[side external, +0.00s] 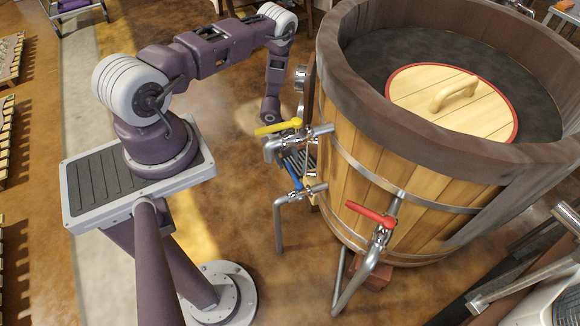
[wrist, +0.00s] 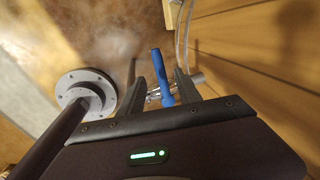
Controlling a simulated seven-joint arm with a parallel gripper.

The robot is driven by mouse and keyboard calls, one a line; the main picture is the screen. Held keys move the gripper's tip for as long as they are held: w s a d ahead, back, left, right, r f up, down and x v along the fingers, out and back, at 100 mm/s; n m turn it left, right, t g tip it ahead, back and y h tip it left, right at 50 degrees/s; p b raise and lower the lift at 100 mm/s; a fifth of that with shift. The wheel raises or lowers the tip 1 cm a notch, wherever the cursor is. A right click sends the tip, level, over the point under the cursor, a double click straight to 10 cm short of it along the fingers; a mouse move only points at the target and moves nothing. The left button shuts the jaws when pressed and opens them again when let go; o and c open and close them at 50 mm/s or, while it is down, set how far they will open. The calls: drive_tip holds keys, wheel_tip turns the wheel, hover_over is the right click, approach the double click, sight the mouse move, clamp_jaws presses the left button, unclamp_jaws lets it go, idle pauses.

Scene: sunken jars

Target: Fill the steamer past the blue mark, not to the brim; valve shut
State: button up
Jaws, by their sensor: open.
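The steamer appears to be the large wooden tub (side external: 400,195) at the right of the side view. Inside its rim is a dark surface; I cannot tell if it is water. The blue-handled valve (side external: 294,176) sits on a pipe at the tub's left side. In the wrist view its blue lever (wrist: 162,78) stands between the two fingers of my gripper (wrist: 156,88). The gripper is open, with a finger on each side of the lever; contact cannot be told. In the side view it is partly hidden behind the yellow-handled valve (side external: 278,127). No blue mark is discernible.
A red-handled valve (side external: 371,215) is on the tub's front, with a pipe running down. A round wooden lid (side external: 425,95) with red edge lies inside the tub. A clear tube (wrist: 183,40) runs by the tub wall. Metal pipes crowd the lower right.

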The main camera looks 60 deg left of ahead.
sight(291, 169)
drive_tip(key=f, duration=0.2)
drive_tip(key=w+f, duration=0.1)
drive_tip(key=f, duration=0.1)
drive_tip(key=shift+f, duration=0.35)
drive_tip(key=shift+d, duration=0.1)
clamp_jaws()
idle(0.9)
